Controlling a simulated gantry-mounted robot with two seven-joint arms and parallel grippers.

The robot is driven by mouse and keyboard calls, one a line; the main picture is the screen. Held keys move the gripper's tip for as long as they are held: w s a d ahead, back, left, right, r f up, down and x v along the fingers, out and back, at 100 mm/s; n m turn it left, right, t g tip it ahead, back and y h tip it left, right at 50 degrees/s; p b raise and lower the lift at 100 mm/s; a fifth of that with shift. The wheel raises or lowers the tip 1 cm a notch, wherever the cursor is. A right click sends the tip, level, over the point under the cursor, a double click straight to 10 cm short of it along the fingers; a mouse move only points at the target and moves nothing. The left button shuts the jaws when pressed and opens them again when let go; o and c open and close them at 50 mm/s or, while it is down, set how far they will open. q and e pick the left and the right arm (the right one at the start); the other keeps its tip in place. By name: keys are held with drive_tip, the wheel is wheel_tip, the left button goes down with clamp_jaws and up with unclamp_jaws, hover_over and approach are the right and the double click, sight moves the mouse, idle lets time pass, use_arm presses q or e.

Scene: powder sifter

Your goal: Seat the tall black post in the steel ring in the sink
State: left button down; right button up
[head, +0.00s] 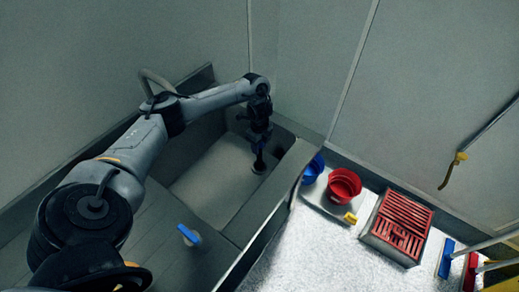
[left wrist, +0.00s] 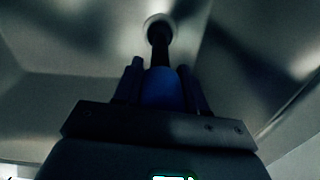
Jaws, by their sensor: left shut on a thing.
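My left gripper (head: 258,137) reaches down into the sink (head: 213,190). It is shut on the tall black post (head: 259,158), near a blue part at the post's upper end. In the left wrist view the blue part (left wrist: 161,88) sits between the fingers of my left gripper (left wrist: 160,80), and the black post (left wrist: 158,42) runs away from them. The post's lower end is at the pale steel ring (left wrist: 160,22) on the sink floor, which also shows in the head view (head: 258,169). I cannot tell whether the post is inside the ring or just above it. My right gripper is not in view.
A small blue-topped item (head: 188,234) stands on the counter left of the sink. Right of the sink are a blue bucket (head: 314,168), a red bucket (head: 344,185), a yellow-handled item (head: 350,217) and a red-topped grate box (head: 399,224). The sink walls surround my left gripper.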

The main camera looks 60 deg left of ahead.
use_arm(q)
drive_tip(key=shift+f, duration=0.5)
drive_tip(key=shift+r, duration=0.1)
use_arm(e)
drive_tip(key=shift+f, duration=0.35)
use_arm(q)
drive_tip(key=c, duration=0.6)
unclamp_jaws()
drive_tip(key=shift+f, duration=0.2)
drive_tip(key=shift+c, duration=0.2)
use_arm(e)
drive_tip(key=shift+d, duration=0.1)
use_arm(q)
drive_tip(key=shift+r, duration=0.15)
